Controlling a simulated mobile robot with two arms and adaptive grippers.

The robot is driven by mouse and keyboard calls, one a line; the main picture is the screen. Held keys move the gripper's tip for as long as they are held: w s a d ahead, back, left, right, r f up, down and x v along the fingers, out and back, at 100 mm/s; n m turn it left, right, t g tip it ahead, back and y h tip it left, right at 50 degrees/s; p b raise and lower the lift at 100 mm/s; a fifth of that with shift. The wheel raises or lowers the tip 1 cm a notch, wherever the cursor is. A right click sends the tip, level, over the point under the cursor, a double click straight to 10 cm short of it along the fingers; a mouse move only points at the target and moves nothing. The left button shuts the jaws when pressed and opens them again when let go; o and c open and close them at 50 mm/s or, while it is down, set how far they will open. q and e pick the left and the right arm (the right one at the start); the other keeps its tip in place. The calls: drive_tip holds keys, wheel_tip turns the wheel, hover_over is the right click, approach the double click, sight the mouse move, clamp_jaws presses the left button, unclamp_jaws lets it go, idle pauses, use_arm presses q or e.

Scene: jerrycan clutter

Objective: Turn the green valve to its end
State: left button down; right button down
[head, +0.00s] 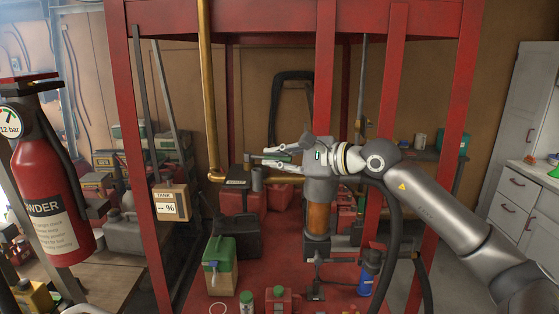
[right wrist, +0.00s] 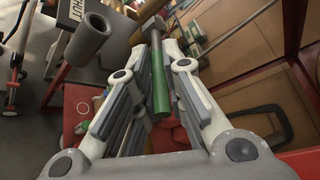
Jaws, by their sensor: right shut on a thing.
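The green valve handle (right wrist: 160,88) is a lever with a green grip running from a grey metal end at the top of the right wrist view down between my fingers. In the head view its green part (head: 278,154) shows small beside the brass pipe. My right gripper (head: 270,157) reaches it from the right and is shut around the green grip; in the right wrist view the gripper (right wrist: 155,72) has one finger on each side of it. The fingers partly hide the handle in the head view. My left gripper is not in view.
A grey open cylinder (right wrist: 90,38) stands near the handle.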

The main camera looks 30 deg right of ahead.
drive_tip(key=c, duration=1.8)
unclamp_jaws()
drive_tip(key=shift+s+d, duration=0.4)
drive_tip(key=shift+s, duration=0.1)
drive_tip(key=shift+v, duration=1.2)
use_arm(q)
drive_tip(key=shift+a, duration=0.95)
use_arm(e)
drive_tip(key=v, duration=0.8)
drive_tip(key=shift+s+r, duration=0.15)
drive_tip(key=shift+s, duration=0.05)
drive_tip(key=shift+a, duration=0.1)
